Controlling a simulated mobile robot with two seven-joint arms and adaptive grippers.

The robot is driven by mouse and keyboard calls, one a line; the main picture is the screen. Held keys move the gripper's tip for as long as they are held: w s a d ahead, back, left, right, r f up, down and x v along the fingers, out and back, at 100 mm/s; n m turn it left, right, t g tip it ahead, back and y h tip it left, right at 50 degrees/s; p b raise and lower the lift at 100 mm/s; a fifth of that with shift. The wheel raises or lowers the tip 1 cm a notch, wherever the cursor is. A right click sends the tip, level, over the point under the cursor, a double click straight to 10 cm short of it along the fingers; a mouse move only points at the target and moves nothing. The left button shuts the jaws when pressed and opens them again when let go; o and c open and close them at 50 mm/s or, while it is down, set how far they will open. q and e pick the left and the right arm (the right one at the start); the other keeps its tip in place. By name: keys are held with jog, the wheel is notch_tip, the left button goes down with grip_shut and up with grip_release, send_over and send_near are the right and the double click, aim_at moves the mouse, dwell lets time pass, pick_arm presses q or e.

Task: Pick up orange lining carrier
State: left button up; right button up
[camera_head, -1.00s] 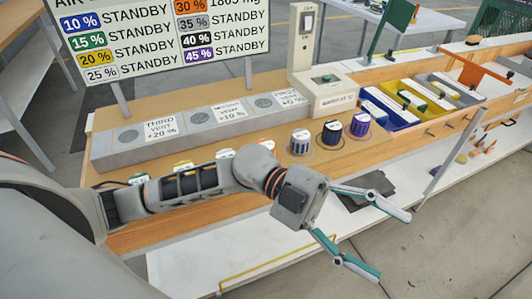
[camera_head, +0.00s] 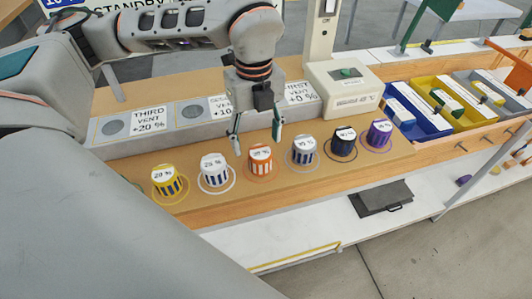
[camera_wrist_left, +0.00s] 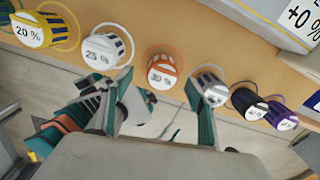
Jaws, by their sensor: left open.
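The orange lining carrier (camera_head: 260,162) is a white and orange striped cup with a white top, standing upright in an orange ring on the wooden bench. It also shows in the left wrist view (camera_wrist_left: 162,73), marked 30 %. My left gripper (camera_head: 257,139) points down just above and behind this cup in the head view, open and empty. In the left wrist view its two fingers (camera_wrist_left: 158,88) are spread, with the orange cup visible between and beyond the tips. My right gripper is not in view.
A white cup (camera_head: 214,172) marked 25 % and a grey striped cup (camera_head: 303,151) stand close on either side. Yellow (camera_head: 166,182), black (camera_head: 344,142) and purple (camera_head: 379,134) cups continue the row. A grey vent block (camera_head: 190,136) lies behind.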

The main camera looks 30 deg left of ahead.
aim_at(260, 151)
pick_arm(q)
notch_tip(260, 151, down, 2)
jog(key=shift+s, duration=0.15)
jog(key=shift+w+d+f, duration=0.15)
jog(key=shift+w+f, duration=0.05)
jog(key=shift+f, duration=1.1)
jog(key=shift+w+d+f, duration=0.1)
jog(key=shift+w+f, duration=0.05)
jog(key=shift+f, duration=1.1)
jog(key=c, duration=1.2)
